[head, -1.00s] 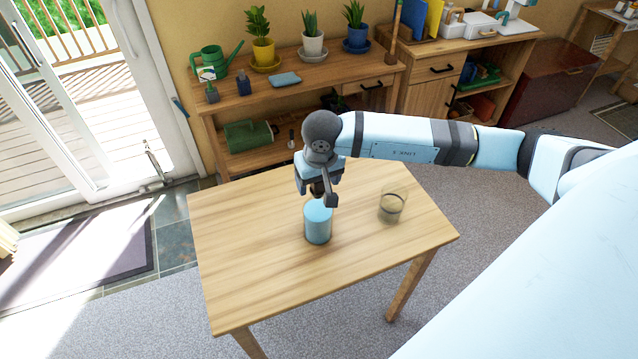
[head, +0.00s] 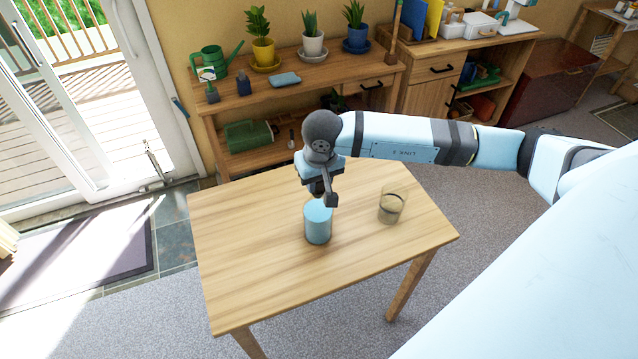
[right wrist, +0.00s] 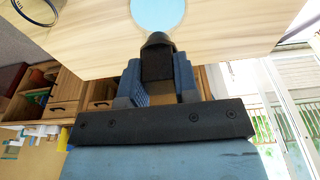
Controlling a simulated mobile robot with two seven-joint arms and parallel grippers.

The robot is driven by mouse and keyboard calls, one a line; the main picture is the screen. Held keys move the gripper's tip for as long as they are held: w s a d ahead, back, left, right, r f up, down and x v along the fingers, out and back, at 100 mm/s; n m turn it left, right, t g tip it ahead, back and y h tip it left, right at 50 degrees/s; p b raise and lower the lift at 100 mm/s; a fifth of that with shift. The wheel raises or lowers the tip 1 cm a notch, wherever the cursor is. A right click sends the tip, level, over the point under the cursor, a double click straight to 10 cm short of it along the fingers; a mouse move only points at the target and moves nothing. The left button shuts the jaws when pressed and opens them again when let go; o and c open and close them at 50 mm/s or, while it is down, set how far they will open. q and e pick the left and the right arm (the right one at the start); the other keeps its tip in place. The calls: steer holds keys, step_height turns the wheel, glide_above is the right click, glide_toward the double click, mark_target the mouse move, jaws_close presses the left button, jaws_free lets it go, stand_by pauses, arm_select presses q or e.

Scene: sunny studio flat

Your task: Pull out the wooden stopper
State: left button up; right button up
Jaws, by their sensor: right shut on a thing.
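A light blue cylinder (head: 318,224) stands upright on the wooden table (head: 260,275). Its round top (right wrist: 158,12) shows at the upper edge of the right wrist view. My right gripper (head: 318,189) points down just above the cylinder. In the right wrist view, the fingers of the right gripper (right wrist: 158,84) are shut on a dark, shaded piece with a rounded end, which I take to be the stopper (right wrist: 157,62). Its lower end appears just short of the cylinder's top; I cannot tell if they touch. My left gripper is not in view.
A clear glass (head: 392,206) stands on the table to the right of the cylinder. The table's left and front parts are free. A wooden shelf with potted plants (head: 262,50) and a green watering can (head: 208,60) stands behind.

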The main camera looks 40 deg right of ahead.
steer(key=shift+r+p, duration=0.95)
steer(key=shift+r, duration=1.65)
